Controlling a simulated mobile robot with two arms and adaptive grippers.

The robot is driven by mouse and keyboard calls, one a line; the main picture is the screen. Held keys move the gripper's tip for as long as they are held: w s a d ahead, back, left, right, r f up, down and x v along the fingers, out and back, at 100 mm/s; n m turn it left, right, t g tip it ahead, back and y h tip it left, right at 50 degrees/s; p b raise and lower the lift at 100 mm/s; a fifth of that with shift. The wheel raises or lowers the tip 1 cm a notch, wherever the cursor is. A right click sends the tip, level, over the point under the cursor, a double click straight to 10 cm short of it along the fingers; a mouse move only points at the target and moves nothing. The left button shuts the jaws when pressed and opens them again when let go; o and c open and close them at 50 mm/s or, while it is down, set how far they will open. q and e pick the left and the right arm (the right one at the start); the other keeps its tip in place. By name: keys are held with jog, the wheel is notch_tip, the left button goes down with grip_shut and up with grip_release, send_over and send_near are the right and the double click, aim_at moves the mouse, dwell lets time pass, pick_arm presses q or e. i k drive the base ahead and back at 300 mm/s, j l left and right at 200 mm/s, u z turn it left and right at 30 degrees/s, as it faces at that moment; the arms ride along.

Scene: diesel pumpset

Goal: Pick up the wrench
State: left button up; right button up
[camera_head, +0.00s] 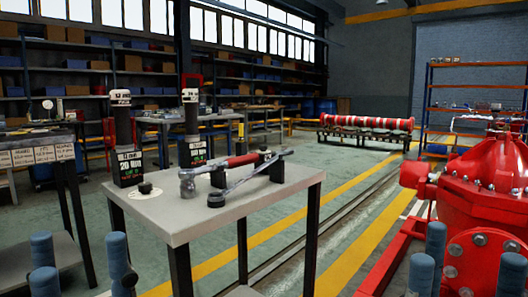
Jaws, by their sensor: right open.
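A wrench-like tool with a grey head and a red section (242,160) lies on a small grey-topped table (178,226) in the head view. A second grey bar tool with a round dark head (216,198) lies beside it. Both rest at black support blocks; I cannot tell which is the named wrench. My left gripper (80,264) shows as blue-grey fingers at the lower left, spread apart and empty. My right gripper (467,262) is open and empty at the lower right, in front of red machinery. Both grippers are apart from the tools.
Two black posts labelled 20 (125,150) (192,130) stand at the table's back. A small black knob (145,187) sits at its left. Red pump machinery (495,190) fills the right. Another bench (38,148) stands at the left.

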aim_at(280, 151)
jog(key=i+l+u, duration=0.25)
jog(key=l, duration=0.15)
jog(key=l+u, duration=0.25)
jog(key=l, duration=0.2)
jog(key=i+l+u, duration=0.25)
jog(key=l, duration=0.25)
jog(key=l+u, duration=0.25)
jog(key=l, duration=0.2)
